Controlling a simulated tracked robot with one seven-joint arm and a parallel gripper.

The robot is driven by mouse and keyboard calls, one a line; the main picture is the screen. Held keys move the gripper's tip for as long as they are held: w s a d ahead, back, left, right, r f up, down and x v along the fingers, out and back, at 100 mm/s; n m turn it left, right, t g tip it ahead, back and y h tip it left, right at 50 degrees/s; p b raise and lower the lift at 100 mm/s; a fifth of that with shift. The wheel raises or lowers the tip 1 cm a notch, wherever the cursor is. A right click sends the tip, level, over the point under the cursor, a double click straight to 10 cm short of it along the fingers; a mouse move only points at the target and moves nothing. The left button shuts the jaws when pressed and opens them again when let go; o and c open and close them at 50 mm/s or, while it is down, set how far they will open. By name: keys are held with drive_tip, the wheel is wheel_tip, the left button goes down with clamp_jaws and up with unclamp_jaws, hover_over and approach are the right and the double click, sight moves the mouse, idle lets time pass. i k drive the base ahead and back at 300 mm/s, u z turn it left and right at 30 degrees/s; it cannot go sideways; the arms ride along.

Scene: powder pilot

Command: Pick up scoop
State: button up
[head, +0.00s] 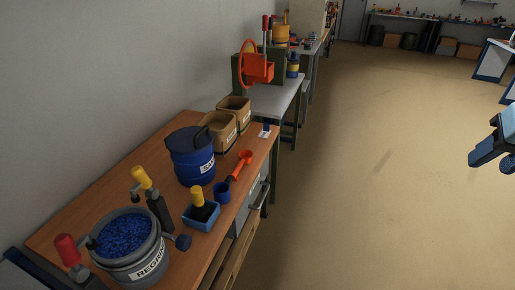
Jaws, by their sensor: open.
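The orange scoop (238,169) is on the wooden workbench (172,127), near its right edge. Its round bowl points away from me and its dark handle end points toward me, close to a small blue cup (222,194). I cannot tell whether the handle touches the cup. My gripper (493,162) shows at the right edge of the picture, over the open floor, far to the right of the scoop. Its blue fingers are apart and nothing shows between them. Part of the arm is cut off by the frame.
A blue lidded drum (190,160) stands left of the scoop, with cardboard boxes (222,131) behind. Nearer are a blue tray (201,217) with a yellow-handled tool and a grey bucket (138,262) of blue granules. An orange-wheeled machine (258,68) stands beyond. The floor (390,180) is clear.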

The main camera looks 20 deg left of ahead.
sight(246, 156)
drive_tip(key=u, duration=0.45)
drive_tip(key=i, duration=1.15)
drive_tip(key=u, duration=0.75)
drive_tip(key=k, duration=0.8)
drive_tip(key=u, duration=0.2)
drive_tip(key=i, duration=0.85)
drive_tip(key=z, duration=0.1)
